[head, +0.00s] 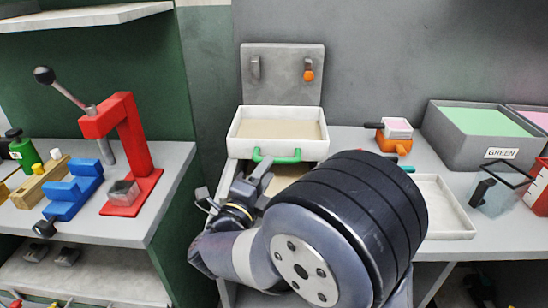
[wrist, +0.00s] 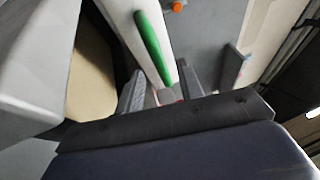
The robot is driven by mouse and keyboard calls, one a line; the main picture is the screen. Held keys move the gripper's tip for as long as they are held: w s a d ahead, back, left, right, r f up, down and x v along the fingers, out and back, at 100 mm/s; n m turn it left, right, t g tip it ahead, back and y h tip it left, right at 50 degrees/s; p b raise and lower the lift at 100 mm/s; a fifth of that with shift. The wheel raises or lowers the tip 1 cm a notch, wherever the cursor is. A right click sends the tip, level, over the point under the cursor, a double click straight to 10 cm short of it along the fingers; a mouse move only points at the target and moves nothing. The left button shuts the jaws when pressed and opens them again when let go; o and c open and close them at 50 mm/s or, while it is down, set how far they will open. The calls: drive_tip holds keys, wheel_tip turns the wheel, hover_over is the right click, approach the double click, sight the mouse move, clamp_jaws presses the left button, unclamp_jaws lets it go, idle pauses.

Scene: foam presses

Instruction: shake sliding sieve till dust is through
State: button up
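The sliding sieve (head: 236,142) is a white shallow tray with a beige layer inside, at the back of the middle bench in the head view. Its green handle (head: 277,157) is on its front side. In the wrist view, the green handle (wrist: 152,45) runs toward the gap between my fingers. My gripper (head: 258,175) is just below and in front of the handle. Its fingers (wrist: 162,85) stand apart in the wrist view, with no clear grip on the handle. My arm hides part of the bench front and a beige surface (wrist: 90,70) below the sieve.
A grey back plate (head: 282,85) with two hooks, one orange, stands behind the sieve. A red press (head: 125,150) and blue block (head: 72,190) are on the left bench. A white tray (head: 445,205) and a grey GREEN bin (head: 465,150) are on the right.

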drive_tip(key=shift+x, duration=2.35)
clamp_jaws()
